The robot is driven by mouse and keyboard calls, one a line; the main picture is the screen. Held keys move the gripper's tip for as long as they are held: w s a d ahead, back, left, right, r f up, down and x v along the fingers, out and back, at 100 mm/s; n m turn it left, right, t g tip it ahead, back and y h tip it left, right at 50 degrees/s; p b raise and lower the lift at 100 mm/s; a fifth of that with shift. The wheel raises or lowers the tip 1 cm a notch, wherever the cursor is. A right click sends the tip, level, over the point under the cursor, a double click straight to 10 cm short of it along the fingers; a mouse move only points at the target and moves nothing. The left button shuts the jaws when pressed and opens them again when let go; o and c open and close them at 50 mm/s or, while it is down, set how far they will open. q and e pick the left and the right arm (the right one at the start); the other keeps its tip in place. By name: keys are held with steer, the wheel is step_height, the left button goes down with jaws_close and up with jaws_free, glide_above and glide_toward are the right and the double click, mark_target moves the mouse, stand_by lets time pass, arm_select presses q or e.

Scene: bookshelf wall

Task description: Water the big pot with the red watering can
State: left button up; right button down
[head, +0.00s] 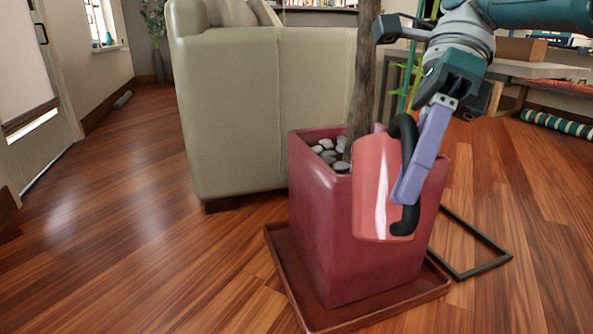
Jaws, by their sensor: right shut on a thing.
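The big pot (315,240) is a dark red square planter with a tree trunk and grey stones (328,153) in it. The red watering can (374,195) hangs in front of the pot's right side and covers part of its rim. My right gripper (407,190), with purple fingers, comes from the upper right and is shut on the can's black handle. The can's spout is not visible, and I cannot tell whether the can touches the pot. My left gripper is out of view.
The pot stands on a dark red square tray (345,322). A beige sofa (235,110) stands close behind it on the left. A black frame (482,262) lies on the floor at the right. The wooden floor (110,230) at the left is clear.

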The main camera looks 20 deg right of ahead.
mark_target(407, 215)
steer(key=f+p, duration=0.1)
steer(key=p, duration=0.4)
steer(key=shift+s+t+p, duration=0.15)
steer(key=shift+t+p, duration=0.15)
steer(key=shift+t, duration=0.1)
steer(key=f+p, duration=0.3)
steer(key=shift+s+a+t+h, duration=0.1)
steer(key=shift+s+t+h, duration=0.15)
steer(key=shift+t+h, duration=0.15)
step_height(407, 215, down, 10)
steer(key=n+t+h+p, duration=0.1)
steer(key=t+p, duration=0.1)
steer(key=t, duration=0.1)
steer(key=shift+s+a, duration=0.15)
steer(key=shift+s, duration=0.2)
steer(key=s+a+r+p, duration=0.2)
steer(key=s+r+p, duration=0.2)
steer(key=s+p, duration=0.3)
steer(key=p, duration=0.4)
steer(key=shift+s+a, duration=0.2)
steer(key=shift+s, duration=0.05)
